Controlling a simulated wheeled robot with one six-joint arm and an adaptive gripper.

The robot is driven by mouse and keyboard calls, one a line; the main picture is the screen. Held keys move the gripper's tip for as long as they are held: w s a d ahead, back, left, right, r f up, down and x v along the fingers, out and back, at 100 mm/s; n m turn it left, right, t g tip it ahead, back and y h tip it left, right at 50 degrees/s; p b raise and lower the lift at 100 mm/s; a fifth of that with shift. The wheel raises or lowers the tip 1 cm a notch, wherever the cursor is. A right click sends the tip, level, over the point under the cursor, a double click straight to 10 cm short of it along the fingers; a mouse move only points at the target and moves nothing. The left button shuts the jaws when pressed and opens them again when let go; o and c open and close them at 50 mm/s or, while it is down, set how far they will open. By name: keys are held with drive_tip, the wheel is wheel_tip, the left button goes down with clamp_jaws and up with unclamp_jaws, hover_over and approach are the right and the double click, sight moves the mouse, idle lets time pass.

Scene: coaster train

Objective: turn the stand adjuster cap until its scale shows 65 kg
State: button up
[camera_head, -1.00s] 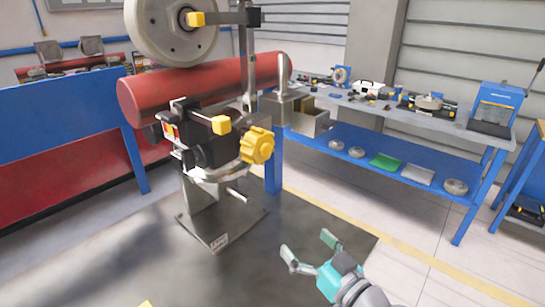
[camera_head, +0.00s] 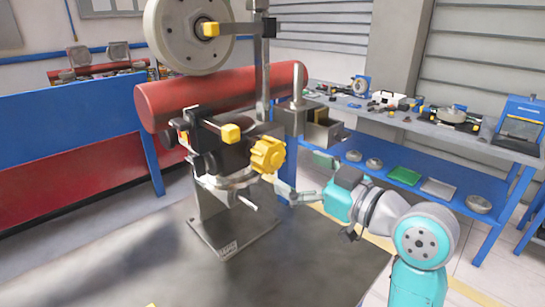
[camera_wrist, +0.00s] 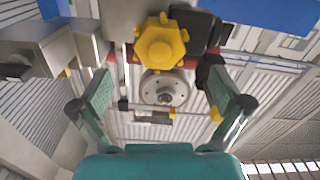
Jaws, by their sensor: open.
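The yellow lobed adjuster cap (camera_head: 267,155) sits on the side of the stand's black and metal mechanism (camera_head: 222,160), below the red cylinder. In the wrist view the cap (camera_wrist: 160,42) faces me above the middle, beyond the fingertips. My gripper (camera_head: 300,175) is open and empty, just right of the cap and a little lower. A gap shows between the fingers and the cap; they do not touch it. In the wrist view my two green-padded fingers (camera_wrist: 160,82) are spread wide. No scale reading in kg can be made out.
A yellow-tipped lever (camera_head: 230,133) sticks out left of the cap. A metal box and post (camera_head: 323,134) stand close behind my gripper. The red cylinder (camera_head: 215,92) and white wheel (camera_head: 190,35) are above. A blue workbench (camera_head: 400,125) is at right.

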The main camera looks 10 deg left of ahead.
sight(276, 159)
drive_tip(key=x, duration=0.7)
drive_tip(key=shift+w+a, duration=0.25)
drive_tip(key=shift+a, duration=0.05)
drive_tip(key=c, duration=1.1)
